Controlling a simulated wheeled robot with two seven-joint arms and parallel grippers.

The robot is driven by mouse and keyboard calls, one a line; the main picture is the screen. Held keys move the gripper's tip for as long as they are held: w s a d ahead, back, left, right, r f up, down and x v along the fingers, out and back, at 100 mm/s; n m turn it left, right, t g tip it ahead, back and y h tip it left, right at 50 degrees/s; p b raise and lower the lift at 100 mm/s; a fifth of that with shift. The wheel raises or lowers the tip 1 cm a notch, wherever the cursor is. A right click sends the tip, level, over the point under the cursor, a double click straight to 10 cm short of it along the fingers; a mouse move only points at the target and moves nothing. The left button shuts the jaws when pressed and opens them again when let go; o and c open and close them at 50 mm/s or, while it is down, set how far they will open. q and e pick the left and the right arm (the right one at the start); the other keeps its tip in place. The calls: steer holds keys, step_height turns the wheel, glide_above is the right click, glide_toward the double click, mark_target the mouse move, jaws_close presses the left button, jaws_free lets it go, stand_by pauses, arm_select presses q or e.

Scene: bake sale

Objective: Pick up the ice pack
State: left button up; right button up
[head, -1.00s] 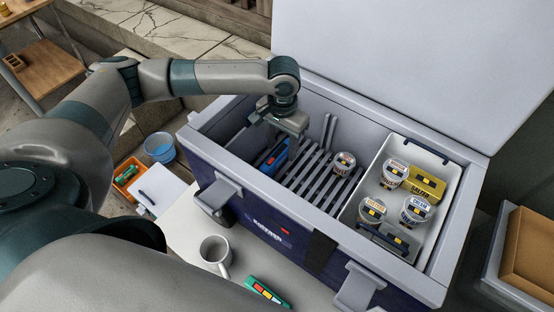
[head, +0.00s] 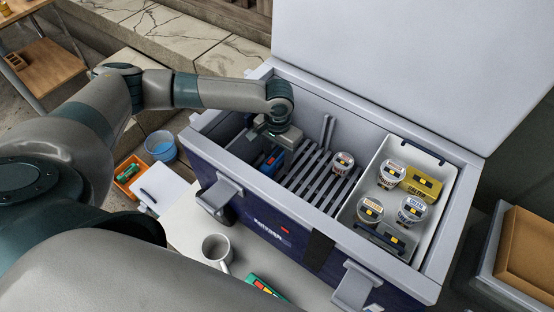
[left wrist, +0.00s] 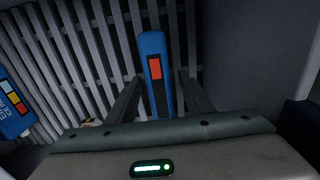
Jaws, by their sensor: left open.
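A narrow blue ice pack (head: 273,160) with a red patch stands on edge on the slatted floor at the left end of the cooler (head: 300,229). My left gripper (head: 268,146) is inside the cooler, right over it. In the left wrist view the blue pack (left wrist: 152,45) lies between the two open fingers (left wrist: 159,78), with a gap on each side. A second blue pack, with lettering that reads as ice pack (left wrist: 12,108), shows at the left edge of that view. My right gripper is not in view.
A white tray (head: 346,214) with several tubs and a yellow box (head: 421,184) fills the cooler's right end. Another tub (head: 343,162) stands on the slats. The cooler walls rise close around my left gripper. A mug (head: 216,249) stands on the table in front.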

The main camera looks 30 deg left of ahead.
mark_target(278, 153)
arm_select(q)
jaws_close()
steer(key=shift+w+r, duration=0.1)
steer(key=shift+r, duration=0.75)
step_height(278, 153, up, 8)
steer(key=shift+r+b, duration=0.2)
steer(key=shift+b, duration=0.9)
steer(key=shift+d, duration=0.1)
